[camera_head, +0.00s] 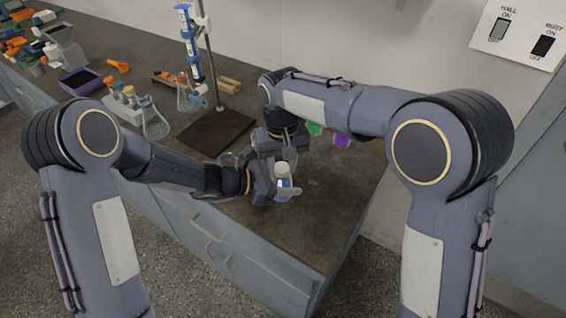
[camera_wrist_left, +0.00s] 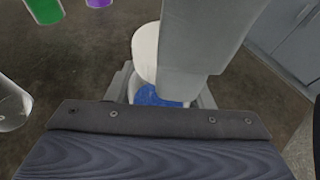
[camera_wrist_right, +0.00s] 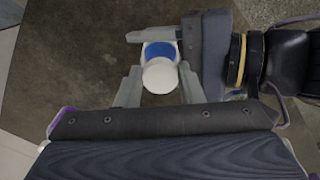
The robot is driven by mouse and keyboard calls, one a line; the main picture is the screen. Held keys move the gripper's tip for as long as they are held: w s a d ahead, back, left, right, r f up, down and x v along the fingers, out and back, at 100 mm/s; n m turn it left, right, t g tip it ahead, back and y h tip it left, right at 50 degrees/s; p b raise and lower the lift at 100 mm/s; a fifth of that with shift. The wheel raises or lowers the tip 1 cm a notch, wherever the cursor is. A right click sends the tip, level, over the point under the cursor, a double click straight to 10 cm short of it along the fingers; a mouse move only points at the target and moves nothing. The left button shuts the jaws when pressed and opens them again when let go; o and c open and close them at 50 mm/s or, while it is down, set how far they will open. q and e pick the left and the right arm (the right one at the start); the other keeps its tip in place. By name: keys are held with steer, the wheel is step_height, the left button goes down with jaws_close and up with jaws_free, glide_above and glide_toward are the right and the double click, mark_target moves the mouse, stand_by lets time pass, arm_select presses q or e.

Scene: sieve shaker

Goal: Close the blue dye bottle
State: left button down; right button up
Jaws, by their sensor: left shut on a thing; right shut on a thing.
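The dye bottle (camera_head: 283,188), with blue contents, stands upright near the front edge of the bench. My left gripper (camera_head: 282,192) is shut around its body. Its blue part also shows in the left wrist view (camera_wrist_left: 155,96). A white cap (camera_head: 282,168) is at the top of the bottle; it shows in the right wrist view (camera_wrist_right: 160,76) between the fingers of my right gripper (camera_wrist_right: 160,85), which is shut on it. The cap lines up with the bottle, but I cannot tell whether it is fully seated. A right finger partly hides cap and bottle in the left wrist view.
A green item (camera_head: 314,128) and a purple item (camera_head: 341,141) stand behind, partly hidden by my right arm. A clear glass vessel (camera_wrist_left: 12,105) is close to my left gripper. A burette stand (camera_head: 218,130) and a flask (camera_head: 154,122) are farther back. Bench right of the bottle is clear.

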steer(key=o, duration=1)
steer(key=shift+r, duration=2.3)
steer(key=shift+c, duration=0.3)
